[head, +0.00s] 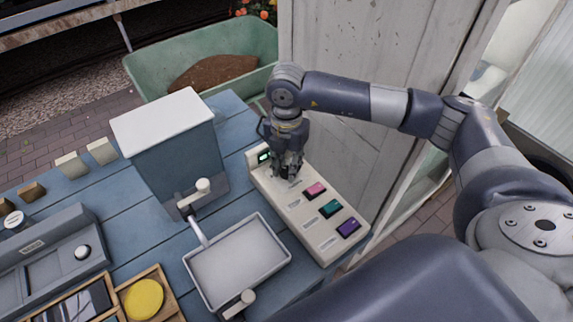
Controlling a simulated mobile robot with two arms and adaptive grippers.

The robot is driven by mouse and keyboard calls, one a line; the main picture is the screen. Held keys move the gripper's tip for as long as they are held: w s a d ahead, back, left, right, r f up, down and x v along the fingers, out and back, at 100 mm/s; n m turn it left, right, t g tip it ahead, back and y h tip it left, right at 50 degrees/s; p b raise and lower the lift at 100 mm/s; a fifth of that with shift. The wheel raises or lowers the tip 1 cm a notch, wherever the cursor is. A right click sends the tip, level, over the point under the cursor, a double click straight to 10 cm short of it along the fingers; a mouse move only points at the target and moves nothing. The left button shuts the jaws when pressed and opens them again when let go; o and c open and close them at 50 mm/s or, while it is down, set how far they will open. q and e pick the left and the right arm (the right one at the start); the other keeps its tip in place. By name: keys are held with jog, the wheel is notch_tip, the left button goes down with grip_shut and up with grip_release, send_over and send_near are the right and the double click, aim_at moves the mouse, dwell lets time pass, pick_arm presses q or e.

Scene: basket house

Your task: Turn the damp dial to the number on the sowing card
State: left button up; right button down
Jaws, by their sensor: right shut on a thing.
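A long cream panel (322,228) lies on the blue table. It carries a small lit green display (264,156) at its far end, too small to read. My right gripper (286,172) points down at the panel's far end, beside the display, and is shut on the damp dial, which its fingers hide. Pink (315,190), teal (331,208) and purple (348,227) blocks sit in a row along the panel, with pale labels beside them. I cannot make out a sowing card with a readable number. My left gripper is not in view.
A tall blue-grey box with a white top (165,121) stands left of the panel. A shallow grey tray (203,290) with handles is in front. A yellow disc (143,299), a grey unit (45,265) and small blocks lie left. A green tub (150,74) stands behind.

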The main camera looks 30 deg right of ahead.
aim_at(286, 169)
dwell(0.3)
jog(key=c, duration=1.3)
grip_release()
notch_tip(286, 169, up, 12)
